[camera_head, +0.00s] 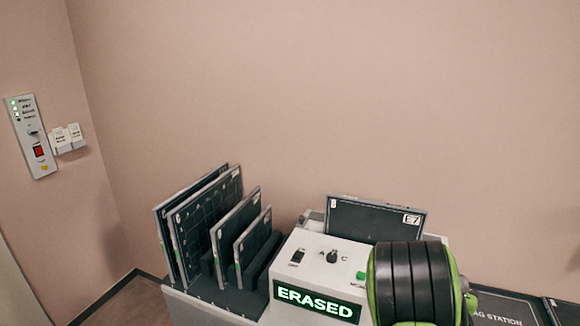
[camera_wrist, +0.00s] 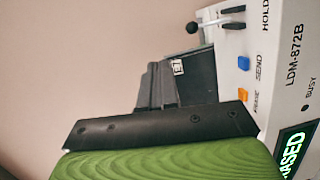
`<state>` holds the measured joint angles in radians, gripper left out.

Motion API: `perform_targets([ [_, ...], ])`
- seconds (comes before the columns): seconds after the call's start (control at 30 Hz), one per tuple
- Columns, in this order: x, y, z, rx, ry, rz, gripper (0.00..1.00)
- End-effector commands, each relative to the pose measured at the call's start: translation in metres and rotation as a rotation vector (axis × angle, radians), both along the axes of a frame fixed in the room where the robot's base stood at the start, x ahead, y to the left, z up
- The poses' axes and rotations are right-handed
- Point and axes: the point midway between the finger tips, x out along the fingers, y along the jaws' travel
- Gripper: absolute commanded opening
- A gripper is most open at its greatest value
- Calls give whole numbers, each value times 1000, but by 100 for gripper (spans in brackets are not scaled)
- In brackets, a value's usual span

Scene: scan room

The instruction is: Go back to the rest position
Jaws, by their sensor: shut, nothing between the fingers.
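My gripper (camera_wrist: 160,135) fills the lower part of the wrist view as a green ribbed body with a black bar along its edge. It is shut with nothing held. In the head view my green and black arm (camera_head: 410,285) stands in front of the white machine's right side. The machine (camera_head: 315,262) has a lit green ERASED display (camera_head: 316,300). A dark plate marked E7 (camera_head: 375,218) stands upright at its back. The fingertips' exact distance from the machine cannot be told.
A rack (camera_head: 235,298) of several upright dark plates stands left of the machine. A switch panel (camera_head: 30,135) is on the left wall. A dark mat (camera_head: 508,308) lies at the right. The wrist view shows the machine's side panel (camera_wrist: 285,65). Space above the machine is clear.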

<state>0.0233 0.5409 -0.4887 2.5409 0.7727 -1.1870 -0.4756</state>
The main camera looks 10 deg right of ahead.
Motion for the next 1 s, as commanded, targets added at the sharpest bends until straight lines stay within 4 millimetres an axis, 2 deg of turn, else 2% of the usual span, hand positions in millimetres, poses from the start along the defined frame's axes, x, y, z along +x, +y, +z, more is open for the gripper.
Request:
perform_targets([
  [0.03,-6,-1,8,93,-64,-55,0],
  [0.13,-21,10,13,397,-187,-188,0],
  [0.23,-34,48,10,731,-243,-268,0],
  [0.37,-55,125,16,1111,-189,-291,0],
  [0.4,-67,152,20,1206,-147,-284,0],
  [0.47,-89,191,27,1317,-62,-268,0],
  [0.5,-107,215,32,1370,-1,-258,0],
  [0.6,-150,257,38,1429,140,-243,0],
  [0.73,-184,279,39,1433,240,-242,0],
  [1.0,-189,281,38,1432,257,-246,0],
])
